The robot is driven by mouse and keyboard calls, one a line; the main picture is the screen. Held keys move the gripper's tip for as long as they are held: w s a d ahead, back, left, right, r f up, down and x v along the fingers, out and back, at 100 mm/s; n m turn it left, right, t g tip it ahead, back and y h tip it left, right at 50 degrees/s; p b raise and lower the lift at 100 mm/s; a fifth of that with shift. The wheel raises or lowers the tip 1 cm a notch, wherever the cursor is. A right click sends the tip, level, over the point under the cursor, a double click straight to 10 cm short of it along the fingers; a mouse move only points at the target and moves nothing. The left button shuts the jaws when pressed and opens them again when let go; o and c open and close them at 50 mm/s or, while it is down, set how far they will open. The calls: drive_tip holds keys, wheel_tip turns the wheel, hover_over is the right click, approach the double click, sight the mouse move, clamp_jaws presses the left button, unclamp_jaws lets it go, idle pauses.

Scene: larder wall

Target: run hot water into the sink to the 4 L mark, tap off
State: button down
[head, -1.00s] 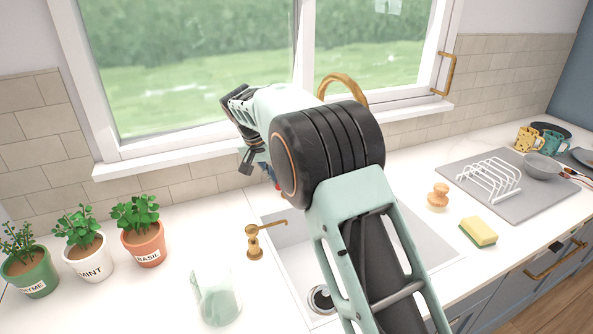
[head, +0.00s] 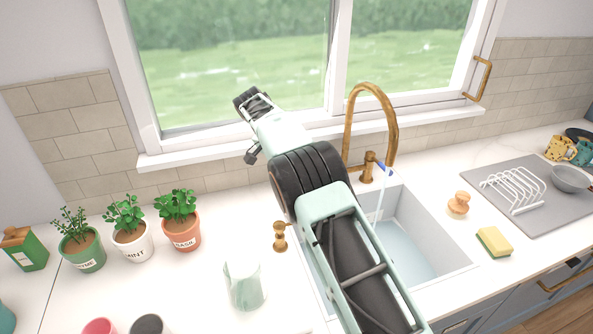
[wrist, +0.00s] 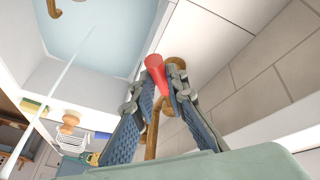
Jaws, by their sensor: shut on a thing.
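The brass tap (head: 372,98) arches over the sink (head: 440,225); its blue handle (head: 382,169) shows at its base. A thin stream of water (head: 377,206) falls into the sink, where pale blue water (head: 405,250) lies. Water also shows in the wrist view (wrist: 90,30). My gripper (wrist: 158,84) is shut on the tap's red handle (wrist: 155,68), which sits between its fingers. In the head view my arm hides the gripper, the red handle and the left of the sink. I cannot make out a level mark.
A glass jug (head: 244,286) and a brass soap dispenser (head: 280,238) stand left of the sink. Potted herbs (head: 180,220) line the back left. A wooden brush (head: 458,204), a sponge (head: 494,242) and a grey mat with a white rack (head: 513,190) lie to the right.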

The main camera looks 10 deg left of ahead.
idle(0.4)
drive_tip(key=c, duration=1.9)
unclamp_jaws()
drive_tip(key=shift+r, duration=0.1)
drive_tip(key=v, duration=1.2)
